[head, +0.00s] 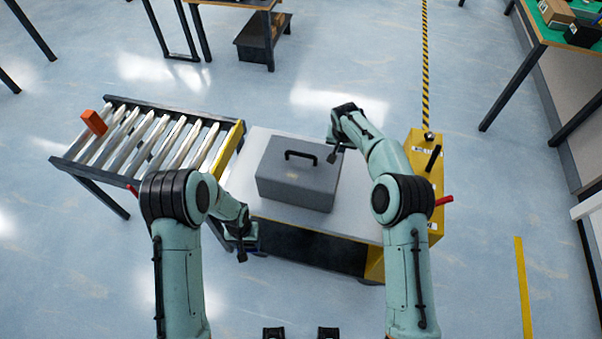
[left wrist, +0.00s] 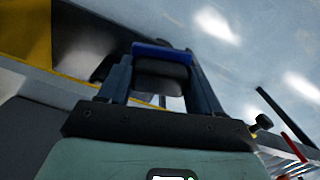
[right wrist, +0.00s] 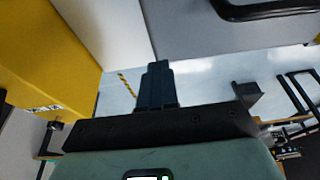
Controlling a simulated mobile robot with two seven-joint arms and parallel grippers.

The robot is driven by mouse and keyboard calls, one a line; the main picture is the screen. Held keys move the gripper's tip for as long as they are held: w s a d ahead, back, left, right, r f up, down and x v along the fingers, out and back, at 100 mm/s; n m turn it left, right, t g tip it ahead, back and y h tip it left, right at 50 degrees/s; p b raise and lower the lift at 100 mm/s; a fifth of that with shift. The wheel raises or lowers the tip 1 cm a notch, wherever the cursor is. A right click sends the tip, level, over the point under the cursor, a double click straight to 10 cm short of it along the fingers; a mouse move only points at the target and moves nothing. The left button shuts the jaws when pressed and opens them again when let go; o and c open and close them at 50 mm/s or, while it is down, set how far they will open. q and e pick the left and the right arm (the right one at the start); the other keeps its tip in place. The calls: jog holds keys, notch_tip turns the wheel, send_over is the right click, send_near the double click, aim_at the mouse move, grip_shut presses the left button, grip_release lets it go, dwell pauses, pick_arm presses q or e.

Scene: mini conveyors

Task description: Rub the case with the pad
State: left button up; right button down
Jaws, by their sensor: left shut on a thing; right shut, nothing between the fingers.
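The grey case (head: 299,181) with a black top handle stands shut on the white-topped cart (head: 350,217). Its side and handle also show at the upper right of the right wrist view (right wrist: 190,28). My left gripper (head: 243,246) is low beside the cart's left front corner, apart from the case. In the left wrist view it is shut on the pad (left wrist: 162,72), a dark block with a blue strip. In the head view the pad is mostly hidden by the gripper. My right gripper (head: 333,156) is shut and empty near the case's right back corner; its closed fingers show in the right wrist view (right wrist: 157,82).
A roller conveyor (head: 150,137) with an orange block (head: 94,122) stands left of the cart. A yellow post housing (head: 425,165) rises at the cart's right end. Bare cart top shows in front and right of the case. A green-topped table (head: 545,30) is far right.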

aim_at(339, 160)
pick_arm(q)
jog(key=shift+s+f, duration=0.15)
jog(key=shift+f, duration=0.1)
pick_arm(e)
jog(key=shift+f, duration=2.75)
jog(key=shift+r, duration=0.15)
